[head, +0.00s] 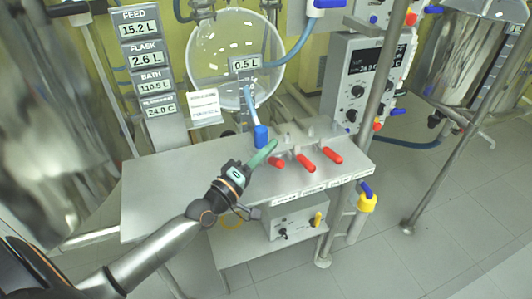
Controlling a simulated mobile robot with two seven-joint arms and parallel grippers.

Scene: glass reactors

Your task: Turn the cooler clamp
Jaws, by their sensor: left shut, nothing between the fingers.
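Several clamps with red handles stand in a row on the grey bench: a left one (277,161), a middle one (305,163) and a right one (332,155). Small labels (286,197) run along the bench's front edge; they are too small to read surely, so I cannot tell for certain which clamp is the cooler's. My left gripper (272,147) comes in from the lower left, with green fingers shut and empty. Its tips are close to the left red handle; I cannot tell whether they touch. My right gripper is not in view.
A blue-ended hose (260,135) hangs just behind my left fingers. A glass vessel (235,50) and a display column (142,55) stand behind the bench (160,190). A control box (362,75) and a metal post (383,70) stand right. Floor is free at lower right.

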